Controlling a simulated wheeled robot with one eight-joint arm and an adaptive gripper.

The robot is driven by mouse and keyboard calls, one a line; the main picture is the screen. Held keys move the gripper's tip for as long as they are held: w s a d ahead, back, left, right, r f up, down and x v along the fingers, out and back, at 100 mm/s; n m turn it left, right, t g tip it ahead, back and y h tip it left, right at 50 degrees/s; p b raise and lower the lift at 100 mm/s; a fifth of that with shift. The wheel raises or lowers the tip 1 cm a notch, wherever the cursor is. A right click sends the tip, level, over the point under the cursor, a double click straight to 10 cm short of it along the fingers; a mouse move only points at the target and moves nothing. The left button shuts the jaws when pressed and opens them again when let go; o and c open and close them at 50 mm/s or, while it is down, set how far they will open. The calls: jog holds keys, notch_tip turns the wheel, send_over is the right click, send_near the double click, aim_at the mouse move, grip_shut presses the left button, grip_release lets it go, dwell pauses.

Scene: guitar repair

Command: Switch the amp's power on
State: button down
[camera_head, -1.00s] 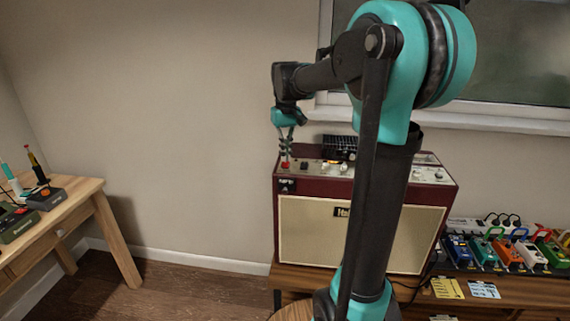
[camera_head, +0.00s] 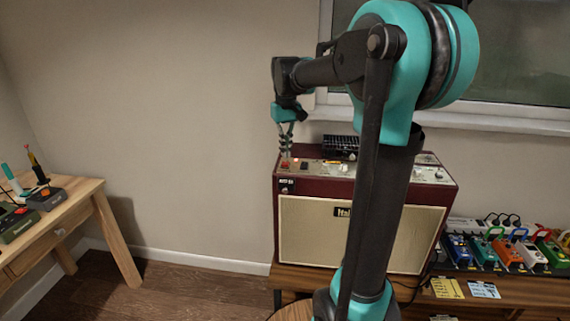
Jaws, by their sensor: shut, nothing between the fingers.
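The amp (camera_head: 350,232) is a dark red cabinet with a cream front cloth, standing on a wooden bench. Its control panel (camera_head: 335,169) runs along the top, with several small knobs. A small red switch (camera_head: 285,165) sits at the panel's left end. My gripper (camera_head: 287,155) points down with its fingers shut and empty, right at or just above this switch. I cannot tell whether the fingertips touch it. A small bright spot (camera_head: 295,160) shows beside the switch. My arm hides part of the amp's front and panel.
Several coloured pedals (camera_head: 508,252) and a power strip (camera_head: 488,223) are on the bench right of the amp. Yellow and blue cards (camera_head: 447,288) lie in front. A wooden table (camera_head: 85,198) with tools stands at left. The floor between is clear.

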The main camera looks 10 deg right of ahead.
aim_at(286, 162)
jog(key=shift+r, duration=2.5)
